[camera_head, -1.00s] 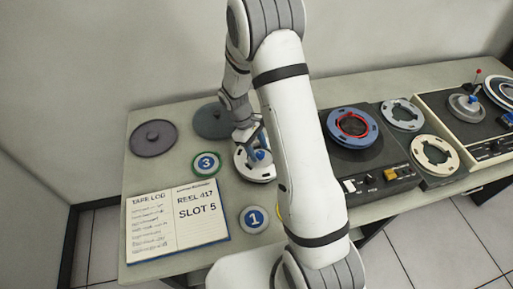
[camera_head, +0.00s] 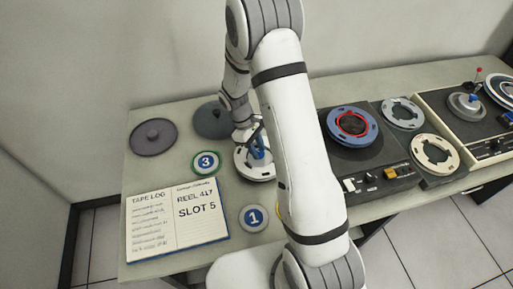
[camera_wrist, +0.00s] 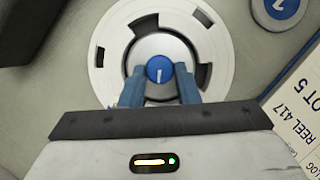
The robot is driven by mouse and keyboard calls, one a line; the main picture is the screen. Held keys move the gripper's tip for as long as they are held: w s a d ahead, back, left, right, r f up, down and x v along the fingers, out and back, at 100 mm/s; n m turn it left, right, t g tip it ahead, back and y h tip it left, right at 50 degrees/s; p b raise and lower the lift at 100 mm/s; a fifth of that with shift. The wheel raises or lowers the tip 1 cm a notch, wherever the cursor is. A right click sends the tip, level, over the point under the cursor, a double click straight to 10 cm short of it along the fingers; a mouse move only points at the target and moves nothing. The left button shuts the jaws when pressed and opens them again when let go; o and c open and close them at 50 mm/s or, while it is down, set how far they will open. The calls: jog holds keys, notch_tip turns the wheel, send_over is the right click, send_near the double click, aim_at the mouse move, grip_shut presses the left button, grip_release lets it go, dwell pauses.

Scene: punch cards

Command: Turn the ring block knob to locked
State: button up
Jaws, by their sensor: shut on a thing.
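A white slotted ring (camera_head: 243,165) lies on the table, with a grey dome and a round blue knob at its centre. In the wrist view the white ring (camera_wrist: 97,55) surrounds the grey dome (camera_wrist: 158,45) and the blue knob (camera_wrist: 160,69), which has a short white line pointing roughly up and down the picture. My gripper (camera_wrist: 160,88) has its two blue fingers on either side of the knob and dome and is shut on it. In the head view my gripper (camera_head: 259,145) is over the ring, and the knob is mostly hidden by the fingers.
A "3" disc (camera_head: 206,163), a "1" disc (camera_head: 254,219) and an open log book (camera_head: 178,222) lie nearby. Dark round discs (camera_head: 154,137) are behind. A tape machine (camera_head: 365,165) with a blue reel (camera_head: 352,127) stands right of my arm.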

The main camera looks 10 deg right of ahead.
jog(key=shift+d+f+m+g+y+b, duration=0.1)
jog(key=shift+m+g+y+b, duration=0.2)
jog(key=shift+m, duration=0.55)
jog(key=shift+d+f+m+g+y+b, duration=0.1)
jog(key=shift+m+y+b, duration=0.3)
jog(key=shift+m, duration=0.45)
jog(key=m+y+b, duration=0.1)
jog(key=m, duration=0.2)
jog(key=shift+d+m+g+b, duration=0.15)
jog(key=shift+m+g+b, duration=0.15)
jog(key=m, duration=0.1)
jog(key=m+y+b, duration=0.1)
jog(key=m, duration=0.1)
jog(key=shift+s+d+m, duration=0.1)
jog(key=shift+d+m, duration=0.05)
jog(key=shift+m, duration=0.15)
jog(key=shift+m+y+b, duration=0.4)
jog(key=shift+m+y, duration=0.4)
jog(key=shift+m, duration=0.8)
jog(key=o, duration=1)
jog(key=shift+r, duration=0.15)
jog(key=shift+c, duration=0.2)
